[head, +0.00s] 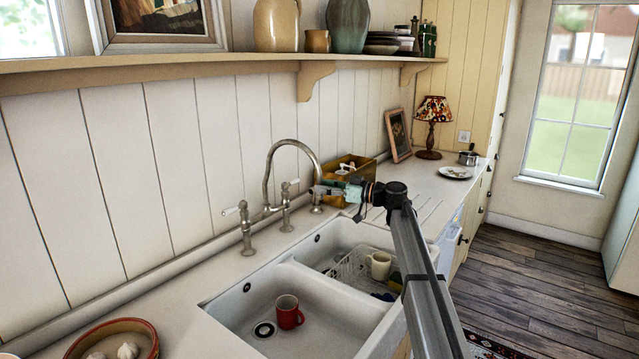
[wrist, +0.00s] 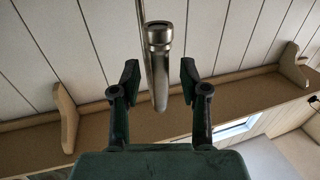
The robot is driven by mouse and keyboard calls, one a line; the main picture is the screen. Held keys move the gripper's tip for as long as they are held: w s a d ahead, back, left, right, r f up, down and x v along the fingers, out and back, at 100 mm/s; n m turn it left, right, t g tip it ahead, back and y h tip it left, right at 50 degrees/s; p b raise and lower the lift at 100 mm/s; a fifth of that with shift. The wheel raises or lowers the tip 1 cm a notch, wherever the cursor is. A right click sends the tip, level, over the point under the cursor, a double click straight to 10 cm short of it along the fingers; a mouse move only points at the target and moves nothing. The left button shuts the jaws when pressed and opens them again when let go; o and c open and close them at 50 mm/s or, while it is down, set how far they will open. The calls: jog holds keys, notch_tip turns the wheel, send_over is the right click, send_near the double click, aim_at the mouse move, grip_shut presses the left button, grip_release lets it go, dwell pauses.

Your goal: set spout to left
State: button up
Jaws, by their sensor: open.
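The spout (head: 291,143) is a tarnished metal gooseneck on a bridge tap at the back of the double sink (head: 338,314). It arches up and then down towards the right in the head view, ending beside my gripper (head: 322,190). In the wrist view, the spout's round end (wrist: 158,35) and pipe lie between the two dark fingers of my gripper (wrist: 160,78). My gripper is open, with a gap showing on each side of the pipe. Two white-tipped tap handles (head: 244,228) stand on the tap; the right one is partly behind the pipework.
A red mug (head: 288,312) is in the near basin; a cream mug (head: 378,265) and wire rack are in the far basin. A yellow caddy (head: 350,167) stands close behind my gripper. A brown bowl (head: 112,343) is front left. A shelf (head: 250,61) runs above.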

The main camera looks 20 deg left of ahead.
jog(key=shift+a, duration=1.1)
grip_shut()
